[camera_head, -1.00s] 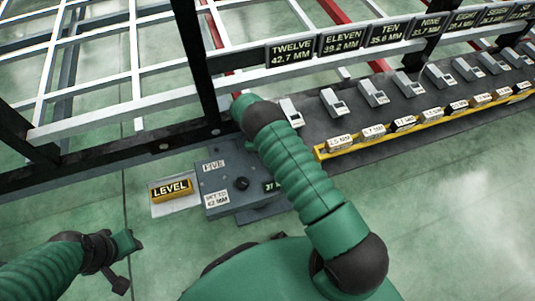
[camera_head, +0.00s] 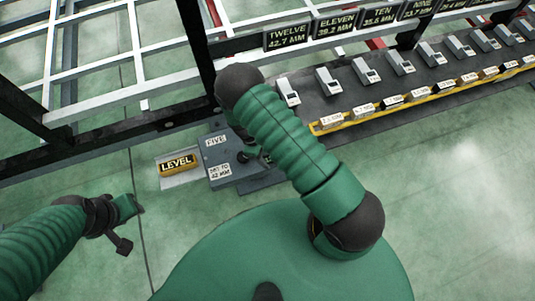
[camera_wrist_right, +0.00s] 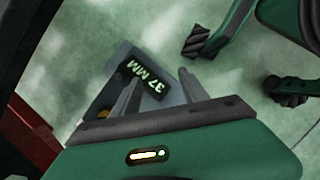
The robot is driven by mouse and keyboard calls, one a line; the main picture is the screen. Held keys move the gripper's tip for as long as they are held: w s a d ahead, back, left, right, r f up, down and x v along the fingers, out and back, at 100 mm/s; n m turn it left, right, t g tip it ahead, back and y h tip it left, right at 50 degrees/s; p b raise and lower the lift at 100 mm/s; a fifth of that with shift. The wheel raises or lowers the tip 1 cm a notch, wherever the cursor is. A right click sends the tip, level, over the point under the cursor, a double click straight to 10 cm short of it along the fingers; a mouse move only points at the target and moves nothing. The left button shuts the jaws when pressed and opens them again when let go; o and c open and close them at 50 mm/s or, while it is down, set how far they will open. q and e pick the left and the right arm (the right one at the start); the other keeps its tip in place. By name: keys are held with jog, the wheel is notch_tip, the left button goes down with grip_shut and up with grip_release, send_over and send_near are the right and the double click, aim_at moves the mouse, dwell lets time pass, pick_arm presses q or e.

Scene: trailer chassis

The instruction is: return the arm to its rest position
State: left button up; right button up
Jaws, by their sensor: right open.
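My right arm rises from the green body and bends at a dark elbow, hiding most of its forearm and gripper in the head view. In the right wrist view my right gripper (camera_wrist_right: 160,78) is open, its two grey fingers apart with nothing between them. Beyond them is a grey block with a 37 MM display (camera_wrist_right: 146,82). My left gripper (camera_head: 126,222) is at the lower left in the head view, above bare floor. Its jaw state is unclear.
A grey box marked FIVE (camera_head: 217,155) and a yellow LEVEL (camera_head: 177,165) sit beside the black frame rail (camera_head: 110,148). A dark bench (camera_head: 400,92) with several grey gauges and a yellow tray of labelled blocks runs right. Green floor (camera_head: 450,200) is clear at the right.

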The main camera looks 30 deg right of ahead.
jog(key=shift+s+a, duration=0.55)
jog(key=shift+s, duration=0.35)
